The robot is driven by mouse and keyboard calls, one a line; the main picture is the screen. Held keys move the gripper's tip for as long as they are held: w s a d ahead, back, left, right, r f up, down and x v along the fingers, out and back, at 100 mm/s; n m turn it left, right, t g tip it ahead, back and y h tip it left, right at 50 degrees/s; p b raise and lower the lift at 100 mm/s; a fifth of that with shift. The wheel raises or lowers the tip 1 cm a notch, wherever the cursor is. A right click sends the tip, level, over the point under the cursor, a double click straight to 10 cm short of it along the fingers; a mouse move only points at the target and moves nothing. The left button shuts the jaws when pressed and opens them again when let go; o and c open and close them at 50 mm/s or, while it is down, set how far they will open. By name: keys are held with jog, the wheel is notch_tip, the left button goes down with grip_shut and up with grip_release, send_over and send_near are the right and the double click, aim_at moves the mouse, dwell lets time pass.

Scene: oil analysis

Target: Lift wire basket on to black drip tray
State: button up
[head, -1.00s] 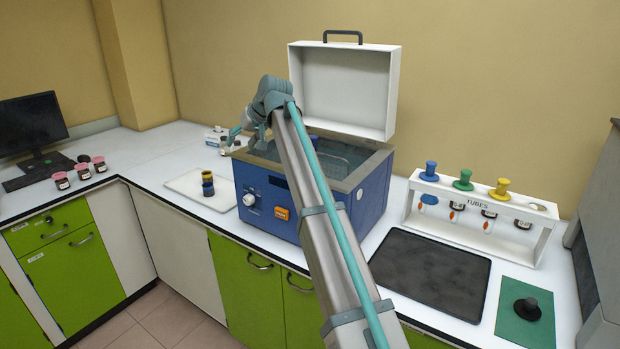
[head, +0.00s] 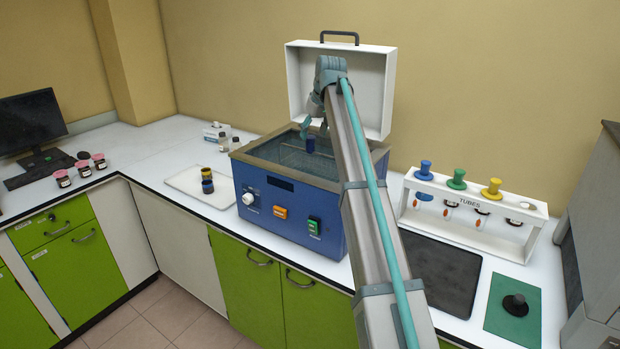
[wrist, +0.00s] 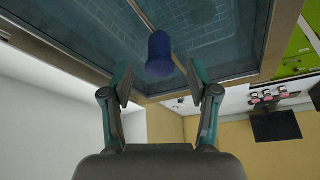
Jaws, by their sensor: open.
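The wire basket (wrist: 195,38) sits low inside the blue bath (head: 280,205), its mesh showing faintly in the wrist view. A rod with a dark blue knob (wrist: 160,55) rises from it; the knob also shows above the bath in the head view (head: 310,145). My gripper (wrist: 158,82) is open and empty, with the knob lined up between and just beyond its fingertips in the wrist view. In the head view my gripper (head: 315,127) is above the bath, close over the knob. The black drip tray (head: 455,280) lies empty to the right, partly hidden by my arm.
The bath's white lid (head: 345,85) stands raised behind the opening. A white tube rack (head: 470,222) stands behind the drip tray. A green mat (head: 512,325) with a black knob-like object lies to its right. A white tray (head: 185,182) with small jars lies left of the bath.

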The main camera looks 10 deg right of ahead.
aim_at(311, 137)
jog(key=shift+p+x, duration=0.95)
jog(key=shift+x, duration=1.85)
jog(key=shift+w, duration=0.1)
grip_shut()
jog(key=shift+r, duration=0.1)
